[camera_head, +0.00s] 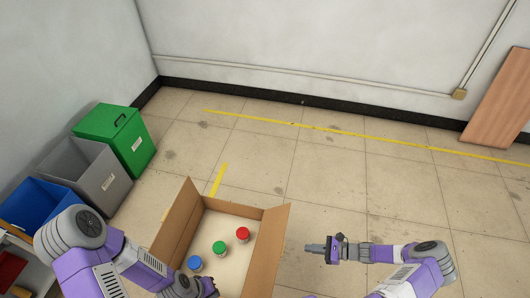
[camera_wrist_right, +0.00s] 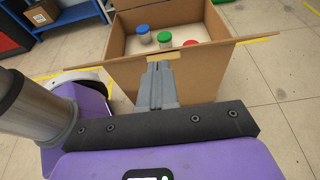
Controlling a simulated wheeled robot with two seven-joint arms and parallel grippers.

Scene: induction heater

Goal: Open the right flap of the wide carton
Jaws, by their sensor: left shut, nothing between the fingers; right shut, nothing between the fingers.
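The wide carton (camera_head: 224,204) stands open-topped on the floor, with red-, green- and blue-lidded jars inside. Its left flap (camera_head: 178,218) stands up and leans outward. Its right flap (camera_head: 268,250) slants up and outward to the right; in the right wrist view its edge (camera_wrist_right: 215,48) runs across the carton's near side. My right gripper (camera_head: 308,247) is shut and empty, to the right of this flap and apart from it in the head view. Its fingers (camera_wrist_right: 160,72) point at the carton. My left gripper (camera_head: 208,287) is shut at the carton's near left, partly cut off.
Green (camera_head: 115,138), grey (camera_head: 82,172) and blue (camera_head: 40,203) bins stand along the left wall. A brown board (camera_head: 497,98) leans on the back wall. The floor right of and behind the carton is clear, with yellow tape lines (camera_head: 330,130).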

